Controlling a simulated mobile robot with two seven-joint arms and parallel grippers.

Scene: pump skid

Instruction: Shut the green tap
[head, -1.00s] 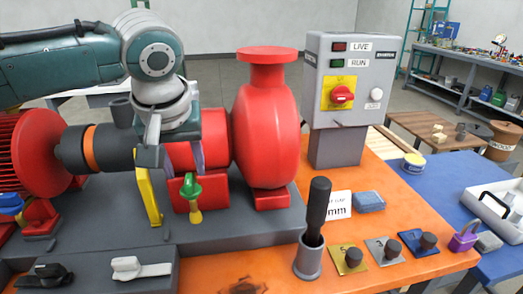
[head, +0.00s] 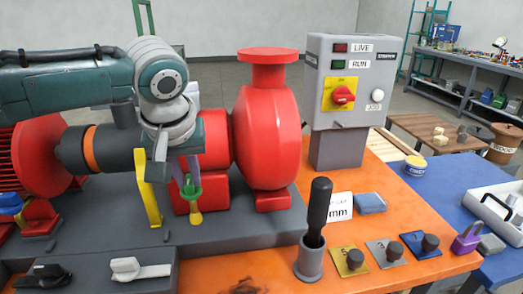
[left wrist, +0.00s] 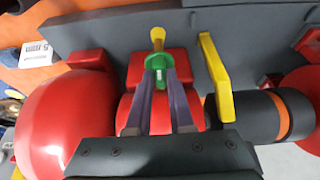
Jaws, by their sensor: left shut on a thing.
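The green tap (head: 194,192) sits on a short yellow spout in front of the red pump. My left gripper (head: 187,178) comes down from above, and its purple-grey fingers are shut on the green tap. In the left wrist view the two fingers close in on the tap (left wrist: 157,62) from either side, with the yellow spout (left wrist: 157,36) beyond it. The fingers cover part of the tap, so its exact turn is hard to tell. My right gripper is in neither view.
A yellow bar (head: 148,190) stands close to the left of the tap. The red pump casing (head: 267,135) rises to the right. A grey holder with a black-handled tool (head: 318,215) stands on the orange bench. A control box (head: 350,85) is behind.

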